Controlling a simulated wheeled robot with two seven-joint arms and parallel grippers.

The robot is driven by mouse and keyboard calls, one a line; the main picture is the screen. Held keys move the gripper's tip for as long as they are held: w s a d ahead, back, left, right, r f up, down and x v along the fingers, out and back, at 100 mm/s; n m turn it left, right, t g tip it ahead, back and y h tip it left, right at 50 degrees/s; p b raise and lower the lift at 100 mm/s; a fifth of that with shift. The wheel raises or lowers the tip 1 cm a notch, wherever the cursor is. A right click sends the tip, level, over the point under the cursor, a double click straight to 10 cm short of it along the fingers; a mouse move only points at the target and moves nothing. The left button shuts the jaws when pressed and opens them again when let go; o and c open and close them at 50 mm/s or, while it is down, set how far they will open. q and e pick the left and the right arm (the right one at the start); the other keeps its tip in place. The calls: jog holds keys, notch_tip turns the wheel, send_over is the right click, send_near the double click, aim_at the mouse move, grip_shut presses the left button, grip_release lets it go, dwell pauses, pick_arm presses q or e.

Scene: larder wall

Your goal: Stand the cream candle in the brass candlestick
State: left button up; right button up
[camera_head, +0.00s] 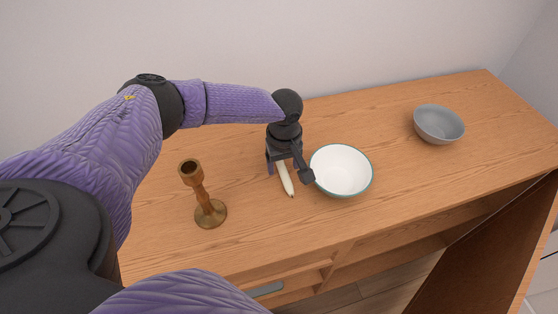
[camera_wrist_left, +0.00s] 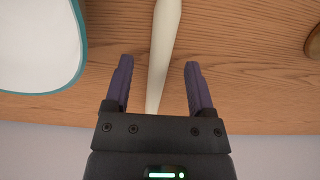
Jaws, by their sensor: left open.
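The cream candle (camera_head: 286,180) lies on the wooden worktop, its near end pointing to the front edge and its far part hidden under my left gripper (camera_head: 284,170). In the left wrist view the candle (camera_wrist_left: 162,50) runs between the two open fingers of my left gripper (camera_wrist_left: 159,80), with a gap on each side. The brass candlestick (camera_head: 203,192) stands upright and empty to the left of the candle. Its base shows at the right edge of the left wrist view (camera_wrist_left: 314,42). My right gripper is not in view.
A white bowl with a teal rim (camera_head: 341,172) stands close to the right of my left gripper, and also shows in the left wrist view (camera_wrist_left: 40,45). A grey bowl (camera_head: 438,125) is at the back right. The worktop (camera_head: 390,160) between the bowls is clear. Open shelving lies below the front edge.

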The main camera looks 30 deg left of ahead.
pick_arm(q)
jog(key=shift+f, duration=0.85)
jog(key=shift+r, duration=0.1)
jog(key=shift+c, duration=0.2)
grip_shut()
jog(key=shift+r, duration=0.1)
